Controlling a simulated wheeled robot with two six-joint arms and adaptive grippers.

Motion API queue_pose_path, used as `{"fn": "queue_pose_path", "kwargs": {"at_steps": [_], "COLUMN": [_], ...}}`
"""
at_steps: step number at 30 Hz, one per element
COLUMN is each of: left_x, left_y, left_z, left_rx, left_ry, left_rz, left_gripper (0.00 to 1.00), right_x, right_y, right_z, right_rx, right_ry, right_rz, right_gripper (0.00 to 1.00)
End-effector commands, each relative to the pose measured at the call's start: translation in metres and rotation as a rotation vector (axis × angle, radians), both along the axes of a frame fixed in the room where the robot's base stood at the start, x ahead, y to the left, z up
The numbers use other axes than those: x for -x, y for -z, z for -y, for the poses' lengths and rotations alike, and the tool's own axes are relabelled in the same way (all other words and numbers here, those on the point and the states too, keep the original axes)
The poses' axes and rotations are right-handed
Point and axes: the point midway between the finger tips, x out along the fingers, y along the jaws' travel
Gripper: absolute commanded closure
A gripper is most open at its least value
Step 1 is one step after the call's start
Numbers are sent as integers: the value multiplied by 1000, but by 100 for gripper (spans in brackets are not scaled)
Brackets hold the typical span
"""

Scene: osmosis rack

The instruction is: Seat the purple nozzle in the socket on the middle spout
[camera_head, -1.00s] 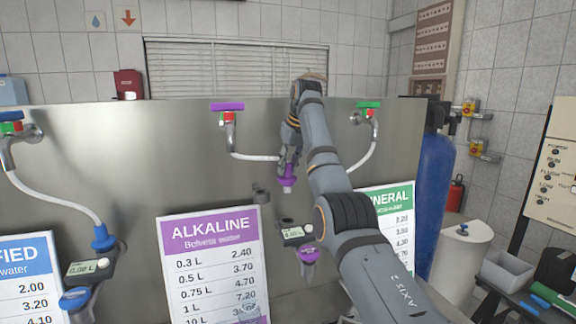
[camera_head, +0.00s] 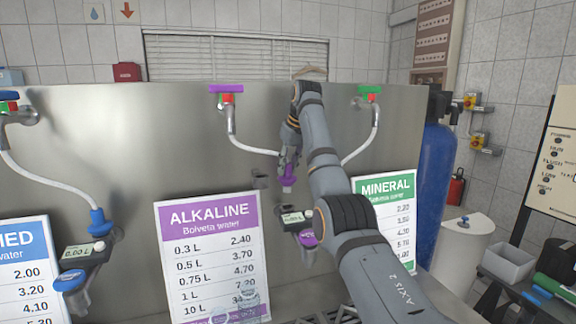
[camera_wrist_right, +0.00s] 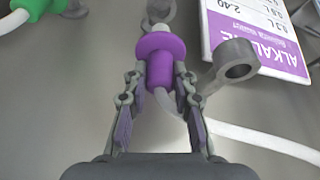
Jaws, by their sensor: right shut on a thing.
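The purple nozzle (camera_head: 287,176) is held in my right gripper (camera_head: 289,160), in front of the steel panel. In the right wrist view, the nozzle (camera_wrist_right: 160,62) sits between the two closed fingers (camera_wrist_right: 160,88), with its pale tip pointing away from the gripper. A grey ring socket (camera_wrist_right: 236,62) stands beside it to the right, apart from the nozzle and empty. This socket (camera_head: 261,181) shows left of the nozzle in the head view. Another grey ring (camera_wrist_right: 160,10) lies partly behind the tip. My left gripper is not in view.
The white hose (camera_head: 258,149) runs from the purple-handled tap (camera_head: 226,100) to the nozzle. Below are a meter (camera_head: 292,217) and a purple-rimmed part (camera_head: 306,239). A blue nozzle (camera_head: 99,222) is seated at left. My arm covers part of the panel.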

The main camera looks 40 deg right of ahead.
Motion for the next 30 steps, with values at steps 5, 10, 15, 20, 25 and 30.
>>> {"fn": "queue_pose_path", "kwargs": {"at_steps": [5, 10, 15, 20, 25, 30], "left_x": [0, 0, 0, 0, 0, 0], "left_y": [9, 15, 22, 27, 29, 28], "left_z": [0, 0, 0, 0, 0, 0], "left_rx": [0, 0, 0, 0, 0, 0], "left_ry": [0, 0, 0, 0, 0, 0], "left_rz": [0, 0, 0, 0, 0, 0], "left_gripper": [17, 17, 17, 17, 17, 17], "right_x": [0, 0, 0, 0, -1, -1], "right_y": [10, 18, 26, 33, 36, 35], "right_z": [0, 0, 1, 1, 1, 1], "right_rx": [0, 1, 1, 1, 1, 1], "right_ry": [0, 0, 0, 0, 0, 0], "right_rz": [1, 1, 0, 0, 0, 0], "right_gripper": [100, 100, 100, 100, 100, 100]}}
